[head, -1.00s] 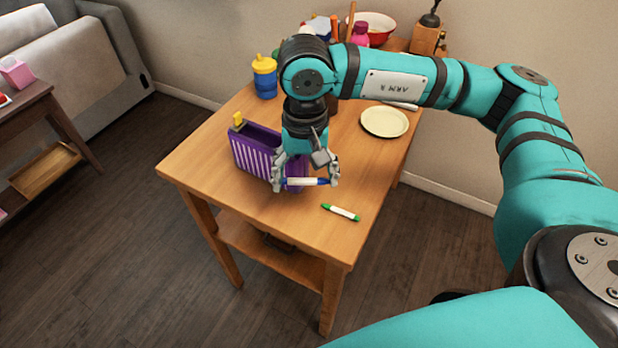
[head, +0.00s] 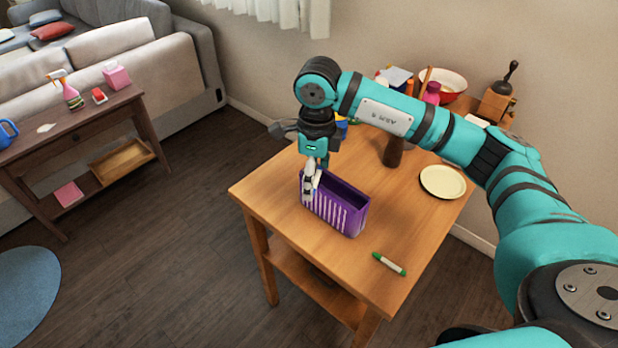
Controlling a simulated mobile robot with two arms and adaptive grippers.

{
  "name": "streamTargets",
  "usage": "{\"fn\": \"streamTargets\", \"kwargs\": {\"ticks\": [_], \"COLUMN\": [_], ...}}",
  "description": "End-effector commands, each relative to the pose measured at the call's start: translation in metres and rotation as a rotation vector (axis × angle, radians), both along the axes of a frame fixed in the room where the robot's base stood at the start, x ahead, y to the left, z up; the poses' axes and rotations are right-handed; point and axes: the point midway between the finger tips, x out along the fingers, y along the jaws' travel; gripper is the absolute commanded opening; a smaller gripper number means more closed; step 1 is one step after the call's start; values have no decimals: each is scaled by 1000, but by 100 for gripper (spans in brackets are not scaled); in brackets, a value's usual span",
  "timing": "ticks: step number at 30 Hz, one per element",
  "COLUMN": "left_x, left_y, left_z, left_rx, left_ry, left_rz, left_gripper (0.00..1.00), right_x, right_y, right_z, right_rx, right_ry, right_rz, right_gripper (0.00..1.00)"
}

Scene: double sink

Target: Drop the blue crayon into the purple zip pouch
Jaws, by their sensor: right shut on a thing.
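The purple zip pouch (head: 349,217) stands on the wooden table, open side up, with white stripes on its side. My right gripper (head: 309,196) is at the pouch's left end, seen edge-on, pointing down. It is shut on the blue crayon, a white stick with blue ends in the earlier view; the fingers now mostly hide it. I cannot tell whether the fingers are over the opening or in front of the wall. My left gripper is not in view.
A green-capped marker (head: 389,264) lies near the table's front right edge. A cream plate (head: 443,182) lies at the right. The table (head: 290,233) is clear left of the marker.

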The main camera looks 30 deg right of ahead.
Motion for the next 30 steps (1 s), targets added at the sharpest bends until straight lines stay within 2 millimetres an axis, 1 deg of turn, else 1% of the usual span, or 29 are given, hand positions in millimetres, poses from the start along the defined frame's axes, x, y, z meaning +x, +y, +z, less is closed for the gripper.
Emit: {"fn": "streamTargets", "kwargs": {"ticks": [1, 8, 12, 15, 18, 21, 24, 27, 30], "left_x": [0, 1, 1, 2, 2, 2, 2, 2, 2], "left_y": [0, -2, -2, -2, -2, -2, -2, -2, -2], "left_z": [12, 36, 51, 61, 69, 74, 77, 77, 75], "left_rx": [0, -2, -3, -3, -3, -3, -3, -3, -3], "left_ry": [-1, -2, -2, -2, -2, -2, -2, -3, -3], "left_rz": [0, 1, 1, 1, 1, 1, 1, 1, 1], "left_gripper": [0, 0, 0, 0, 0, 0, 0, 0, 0], "right_x": [3, 15, 19, 21, 21, 21, 21, 21, 21], "right_y": [-5, -29, -47, -59, -71, -80, -86, -89, -90], "right_z": [6, 9, 9, 8, 6, 4, 3, 1, -4], "right_rx": [3, 15, 18, 18, 16, 13, 12, 11, 10], "right_ry": [7, 20, 29, 32, 35, 34, 31, 30, 30], "right_rz": [-128, -765, -1154, -1417, -1644, -1818, -1933, -1993, -2013], "right_gripper": [67, 67, 67, 67, 67, 67, 67, 67, 67]}}
